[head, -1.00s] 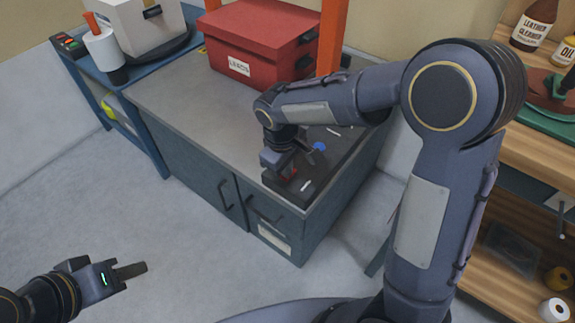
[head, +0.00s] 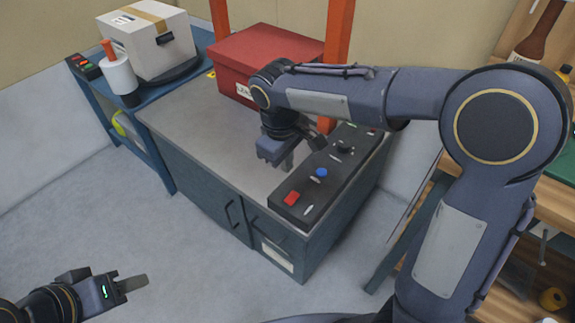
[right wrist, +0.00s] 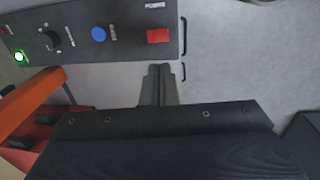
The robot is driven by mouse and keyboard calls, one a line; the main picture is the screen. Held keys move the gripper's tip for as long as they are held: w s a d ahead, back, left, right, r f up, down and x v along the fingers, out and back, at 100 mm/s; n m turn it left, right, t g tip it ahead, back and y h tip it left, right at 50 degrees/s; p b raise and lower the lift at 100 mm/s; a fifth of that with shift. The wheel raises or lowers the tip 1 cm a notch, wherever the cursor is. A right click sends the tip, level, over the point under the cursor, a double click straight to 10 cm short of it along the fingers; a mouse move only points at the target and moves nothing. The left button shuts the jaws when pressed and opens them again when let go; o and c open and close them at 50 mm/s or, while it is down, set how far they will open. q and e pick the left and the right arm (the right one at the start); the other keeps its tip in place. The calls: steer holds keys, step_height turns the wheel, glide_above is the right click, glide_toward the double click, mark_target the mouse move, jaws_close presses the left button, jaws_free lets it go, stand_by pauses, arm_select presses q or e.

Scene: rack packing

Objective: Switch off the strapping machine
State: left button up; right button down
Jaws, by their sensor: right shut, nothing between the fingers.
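The strapping machine is a grey-topped blue cabinet (head: 185,122) with an orange arch (head: 337,50) and a black control panel (head: 325,190). The panel carries a red switch (head: 291,198), a blue button (head: 321,172) and a black knob (head: 344,147). In the right wrist view a lamp (right wrist: 18,57) on the panel glows green, with the red switch (right wrist: 157,35) at the panel's other end. My right gripper (head: 287,165) is shut and empty above the tabletop, beside the panel and apart from the switch. My left gripper (head: 146,281) is over the floor at lower left; its finger opening is unclear.
A red box (head: 262,50) stands on the machine behind my right gripper. A blue side table (head: 165,95) at left holds a white carton (head: 150,42) and a white roll (head: 119,75). Wooden shelving (head: 545,215) stands at right. The floor in front is clear.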

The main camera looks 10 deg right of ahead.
mark_target(295, 195)
arm_select(q)
steer(key=r+p, duration=0.3)
steer(key=shift+w+d, duration=0.25)
steer(key=shift+w, duration=0.1)
arm_select(e)
steer(key=shift+w+d+r, duration=0.2)
steer(key=shift+w+d, duration=0.25)
steer(key=shift+d, duration=0.15)
